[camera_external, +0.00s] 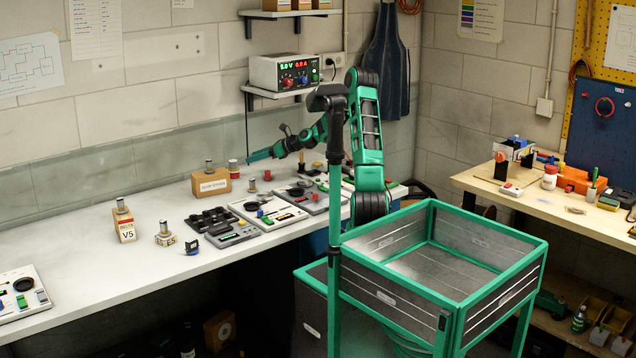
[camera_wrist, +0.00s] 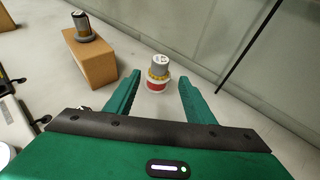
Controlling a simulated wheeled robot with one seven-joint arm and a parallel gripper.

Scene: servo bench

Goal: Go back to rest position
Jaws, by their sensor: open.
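My gripper (camera_external: 262,155) is open and raised above the back of the white bench (camera_external: 90,255), pointing left in the external view. In the wrist view my gripper (camera_wrist: 156,98) shows its two green fingers spread, with nothing held between them. A small grey cylinder on a red and white base (camera_wrist: 157,74) stands upright on the bench beyond the fingertips, in line with the gap. It appears apart from both fingers. A red and white base also shows in the external view (camera_external: 233,168).
A cardboard-coloured box (camera_wrist: 90,60) with a dark-ringed cylinder on top stands left of the gap. Several device panels (camera_external: 268,212) lie along the bench front. A power supply (camera_external: 285,72) sits on a wall shelf above. A thin dark cable (camera_wrist: 250,45) hangs at the right.

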